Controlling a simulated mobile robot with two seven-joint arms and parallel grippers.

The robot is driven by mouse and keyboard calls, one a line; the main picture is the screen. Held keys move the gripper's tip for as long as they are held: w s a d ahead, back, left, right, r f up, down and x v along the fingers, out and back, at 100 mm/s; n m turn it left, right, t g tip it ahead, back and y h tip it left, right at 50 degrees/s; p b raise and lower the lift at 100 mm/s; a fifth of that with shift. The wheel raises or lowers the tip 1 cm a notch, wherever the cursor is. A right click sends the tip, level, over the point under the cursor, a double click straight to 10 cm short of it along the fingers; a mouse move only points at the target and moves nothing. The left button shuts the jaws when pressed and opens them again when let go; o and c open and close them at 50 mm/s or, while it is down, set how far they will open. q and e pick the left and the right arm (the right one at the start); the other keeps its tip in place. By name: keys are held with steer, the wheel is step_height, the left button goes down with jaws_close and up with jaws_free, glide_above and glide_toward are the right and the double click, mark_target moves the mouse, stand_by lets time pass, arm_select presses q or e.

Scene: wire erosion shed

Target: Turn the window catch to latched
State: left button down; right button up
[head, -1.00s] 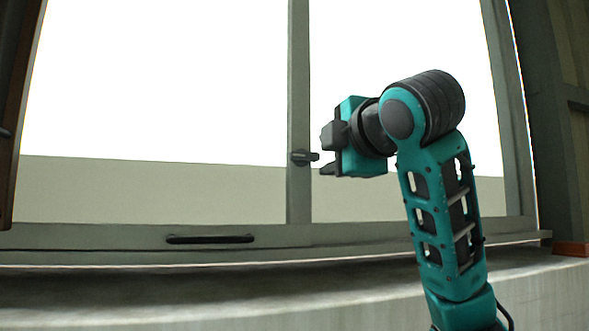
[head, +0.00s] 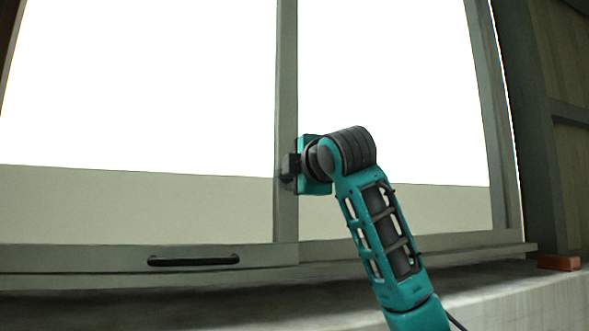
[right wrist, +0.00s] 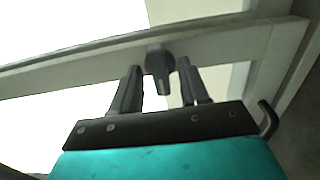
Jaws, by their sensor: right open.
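The window catch (right wrist: 158,66) is a small dark grey lever on the window's upright middle bar (head: 287,100). In the right wrist view it points from the bar toward my gripper, across the bar's length. My right gripper (right wrist: 160,72) is open, with one finger on each side of the catch's lever; I cannot tell whether either finger touches it. In the head view my right gripper (head: 288,171) is at the middle bar and largely hides the catch. My left gripper is not in view.
A dark pull handle (head: 193,261) is on the bottom rail at the left. The ledge (head: 480,290) below the window is mostly bare. A reddish brick-like block (head: 558,262) lies on it at the far right. Bright panes flank the middle bar.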

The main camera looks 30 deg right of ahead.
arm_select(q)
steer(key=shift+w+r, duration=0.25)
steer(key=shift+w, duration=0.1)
arm_select(e)
steer(key=shift+w+d, duration=0.1)
steer(key=shift+w, duration=0.2)
steer(key=shift+c, duration=0.4)
steer(key=c, duration=0.6)
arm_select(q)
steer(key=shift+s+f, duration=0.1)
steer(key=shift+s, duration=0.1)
